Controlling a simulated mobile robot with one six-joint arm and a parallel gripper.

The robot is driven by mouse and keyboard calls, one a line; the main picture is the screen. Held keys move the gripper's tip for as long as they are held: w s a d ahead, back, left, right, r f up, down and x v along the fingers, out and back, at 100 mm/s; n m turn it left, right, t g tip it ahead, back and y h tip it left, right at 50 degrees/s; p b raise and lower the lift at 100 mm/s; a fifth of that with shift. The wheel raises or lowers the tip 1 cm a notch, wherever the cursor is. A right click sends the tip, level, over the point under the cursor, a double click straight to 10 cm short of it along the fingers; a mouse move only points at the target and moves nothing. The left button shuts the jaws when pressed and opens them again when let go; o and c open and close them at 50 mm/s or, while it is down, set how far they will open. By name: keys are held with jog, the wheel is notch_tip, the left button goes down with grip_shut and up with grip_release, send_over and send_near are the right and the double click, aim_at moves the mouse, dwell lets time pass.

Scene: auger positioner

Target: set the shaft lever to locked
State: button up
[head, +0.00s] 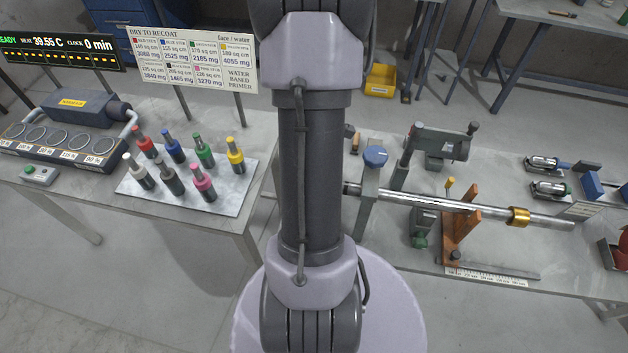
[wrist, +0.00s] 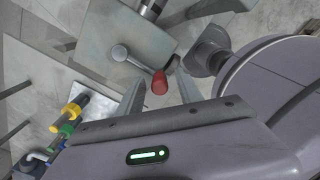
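In the wrist view, a lever (wrist: 138,63) with a red grip (wrist: 160,83) runs from a round grey pivot (wrist: 120,52) on a flat grey plate. I take it for the shaft lever; no lock marking is readable. My gripper (wrist: 158,84) is open. The red grip shows between its two fingers, with a gap on each side; I cannot tell whether it is at fingertip depth. In the head view my arm hides this lever, and my gripper is out of the picture. The steel shaft (head: 430,201) with a gold collar (head: 519,217) lies across the right table.
A blue knob (head: 375,156) tops a post by the shaft, and an orange bracket (head: 460,225) stands under it. Several colour-capped bottles (head: 173,180) stand on a plate on the left table. A yellow bin (head: 380,80) sits on the floor behind.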

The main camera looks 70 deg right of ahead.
notch_tip(320, 180, up, 18)
jog(key=p, duration=0.5)
jog(key=shift+f, duration=0.25)
